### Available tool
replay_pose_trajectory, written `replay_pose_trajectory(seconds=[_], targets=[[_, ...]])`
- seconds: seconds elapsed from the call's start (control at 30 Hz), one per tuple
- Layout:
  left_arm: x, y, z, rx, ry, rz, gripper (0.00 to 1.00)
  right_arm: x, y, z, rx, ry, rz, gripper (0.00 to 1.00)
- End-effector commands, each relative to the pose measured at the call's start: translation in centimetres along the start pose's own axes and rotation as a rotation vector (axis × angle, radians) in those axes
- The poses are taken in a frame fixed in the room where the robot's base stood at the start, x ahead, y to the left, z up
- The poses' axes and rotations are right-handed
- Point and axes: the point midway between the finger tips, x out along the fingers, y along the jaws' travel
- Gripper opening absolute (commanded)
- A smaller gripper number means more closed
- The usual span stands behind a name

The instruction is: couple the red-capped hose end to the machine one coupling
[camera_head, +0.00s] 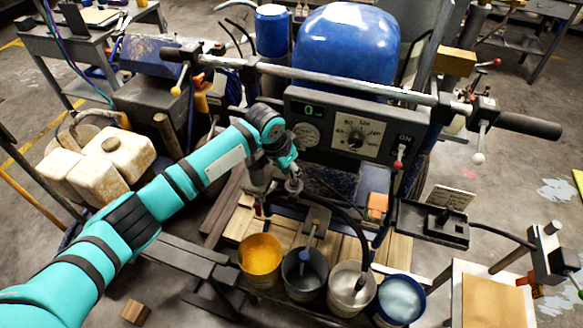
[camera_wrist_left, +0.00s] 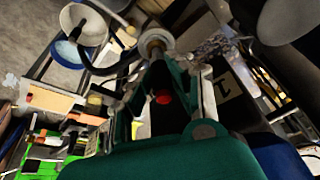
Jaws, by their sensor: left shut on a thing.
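My left gripper (camera_head: 291,176) is in front of the machine, below its control panel (camera_head: 345,138). It is shut on the hose end (camera_head: 295,186), a small metal fitting. A black hose (camera_head: 352,226) runs from there down to the white bucket (camera_head: 351,288). In the left wrist view, the metal hose end (camera_wrist_left: 155,42) sits at the tips of my teal left gripper (camera_wrist_left: 158,62), and a red spot (camera_wrist_left: 163,97) shows between the fingers. A plate marked 1 (camera_wrist_left: 226,87) is beside the fingers. I cannot make out the machine one coupling clearly. My right gripper is not in view.
Yellow (camera_head: 260,260), dark grey (camera_head: 304,274), white and blue (camera_head: 399,301) buckets stand in a row below. The long handlebar (camera_head: 320,78) crosses above the panel. White jugs (camera_head: 115,155) stand at left. A black box (camera_head: 433,222) is at right.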

Motion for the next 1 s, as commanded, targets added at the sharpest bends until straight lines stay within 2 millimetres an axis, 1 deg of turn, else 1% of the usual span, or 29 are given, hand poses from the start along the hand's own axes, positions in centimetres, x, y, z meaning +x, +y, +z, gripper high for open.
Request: replay_pose_trajectory(seconds=[0.33, 0.73, 1.0], targets=[[-0.04, 0.01, -0.04, 0.0, 0.001, 0.0, 0.0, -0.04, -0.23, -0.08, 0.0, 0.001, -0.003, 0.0], [-0.07, 0.03, -0.05, 0.0, 0.0, 0.0, 0.0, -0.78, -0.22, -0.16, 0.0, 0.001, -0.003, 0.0], [0.0, 0.02, -0.03, 0.0, 0.001, 0.0, 0.0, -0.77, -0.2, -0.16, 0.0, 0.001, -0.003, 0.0]])
